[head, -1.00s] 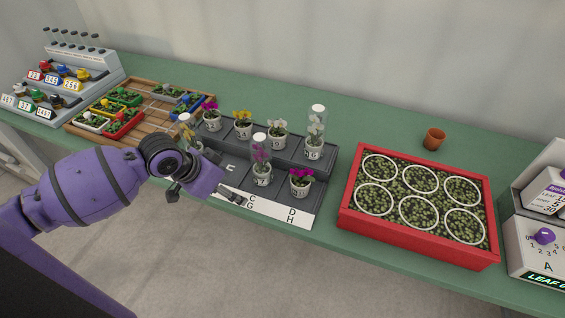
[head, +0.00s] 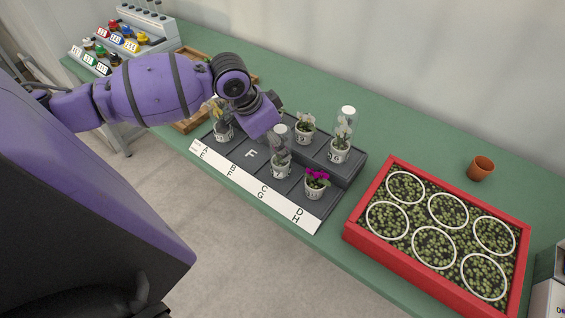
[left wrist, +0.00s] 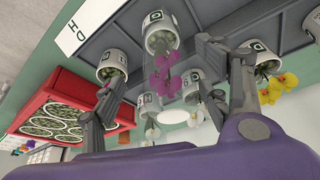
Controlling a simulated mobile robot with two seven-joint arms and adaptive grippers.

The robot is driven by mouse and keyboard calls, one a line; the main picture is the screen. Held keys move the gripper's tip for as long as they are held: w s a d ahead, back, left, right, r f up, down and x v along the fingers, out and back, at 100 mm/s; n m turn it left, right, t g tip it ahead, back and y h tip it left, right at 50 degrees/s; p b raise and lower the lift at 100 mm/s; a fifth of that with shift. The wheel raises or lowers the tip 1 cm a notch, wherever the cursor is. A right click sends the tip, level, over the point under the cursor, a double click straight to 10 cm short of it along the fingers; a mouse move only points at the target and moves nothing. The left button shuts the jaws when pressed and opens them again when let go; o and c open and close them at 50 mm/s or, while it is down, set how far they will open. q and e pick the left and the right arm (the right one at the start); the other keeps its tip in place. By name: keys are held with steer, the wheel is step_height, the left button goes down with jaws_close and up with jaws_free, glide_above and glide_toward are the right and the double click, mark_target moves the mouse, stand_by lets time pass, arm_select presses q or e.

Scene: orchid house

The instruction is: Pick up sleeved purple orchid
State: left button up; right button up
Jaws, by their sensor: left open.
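The sleeved purple orchid stands upright in a white pot (head: 280,168) in the front row of the dark tray, under a clear sleeve. In the left wrist view its pot (left wrist: 161,36), purple flowers (left wrist: 164,82) and the sleeve's pale top (left wrist: 173,118) show, upside down. My left gripper (left wrist: 160,62) is open, with one finger on each side of this plant in the picture. I cannot tell whether a finger touches it. In the head view my purple wrist hides the fingers. My right gripper is not in view.
An unsleeved magenta orchid (head: 317,180) stands close to the right. Another sleeved plant (head: 341,140) and a pale orchid (head: 305,127) stand on the raised back row. A plant (head: 223,128) is left of my wrist. A red crate (head: 363,244) and terracotta pot (head: 481,169) lie right.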

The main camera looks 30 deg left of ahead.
arm_select(q)
glide_above(280, 170)
steer(key=w+a, duration=0.1)
steer(key=w, duration=0.2)
steer(key=f, duration=0.4)
steer(key=shift+s+a+f, duration=0.1)
steer(key=shift+a+f, duration=0.1)
steer(key=shift+f, duration=0.2)
steer(key=shift+c, duration=0.4)
steer(key=c, duration=1.7)
